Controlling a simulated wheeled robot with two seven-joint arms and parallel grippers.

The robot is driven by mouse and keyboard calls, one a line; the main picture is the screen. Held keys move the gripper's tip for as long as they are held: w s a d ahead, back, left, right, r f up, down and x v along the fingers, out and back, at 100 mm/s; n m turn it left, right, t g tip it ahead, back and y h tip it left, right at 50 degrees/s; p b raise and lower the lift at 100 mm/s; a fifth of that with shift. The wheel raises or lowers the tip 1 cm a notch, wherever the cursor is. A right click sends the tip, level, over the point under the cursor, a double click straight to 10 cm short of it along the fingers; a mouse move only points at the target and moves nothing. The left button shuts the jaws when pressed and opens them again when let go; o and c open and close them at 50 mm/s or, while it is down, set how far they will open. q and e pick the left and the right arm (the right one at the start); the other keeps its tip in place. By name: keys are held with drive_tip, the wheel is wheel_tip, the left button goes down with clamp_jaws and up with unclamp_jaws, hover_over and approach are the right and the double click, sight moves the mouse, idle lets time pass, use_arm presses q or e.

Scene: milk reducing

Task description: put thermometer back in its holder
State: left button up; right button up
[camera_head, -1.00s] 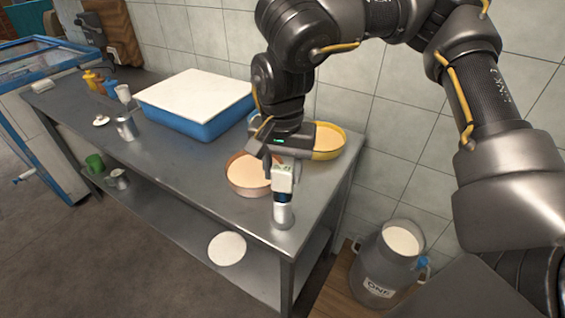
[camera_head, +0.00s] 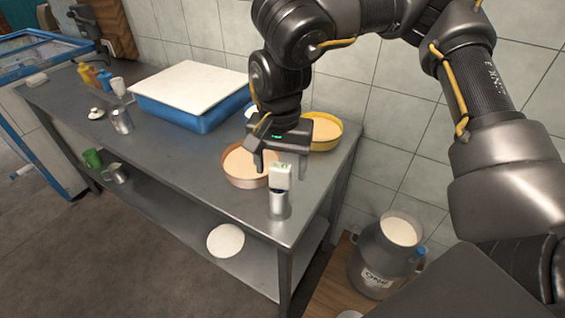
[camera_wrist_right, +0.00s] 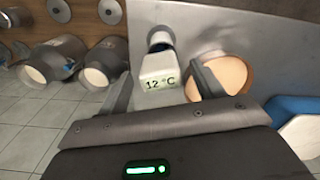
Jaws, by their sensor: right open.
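The thermometer has a white head (camera_head: 281,176) and stands upright with its lower part inside the small metal cylindrical holder (camera_head: 279,206) near the table's front right corner. In the right wrist view its display (camera_wrist_right: 160,84) reads 12 °C, with the holder (camera_wrist_right: 159,39) just beyond it. My right gripper (camera_head: 281,168) is open around the thermometer head, one finger on each side. In the wrist view gaps show between the head and both fingers (camera_wrist_right: 162,88). The thermometer's stem is hidden in the holder. My left gripper is not in view.
A tan round pan of milk (camera_head: 246,167) sits just left of the holder, and a yellow one (camera_head: 322,132) behind. A blue tub with a white top (camera_head: 190,118) stands farther back. The table's front is clear.

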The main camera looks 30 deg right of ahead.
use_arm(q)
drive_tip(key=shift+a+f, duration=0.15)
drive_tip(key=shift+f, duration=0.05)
use_arm(e)
drive_tip(key=shift+f, duration=0.1)
wheel_tip(320, 180, up, 10)
drive_tip(key=shift+f+p, duration=0.1)
drive_tip(key=shift+p, duration=0.6)
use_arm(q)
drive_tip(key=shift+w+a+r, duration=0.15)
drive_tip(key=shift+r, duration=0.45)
use_arm(e)
drive_tip(key=shift+r, duration=0.55)
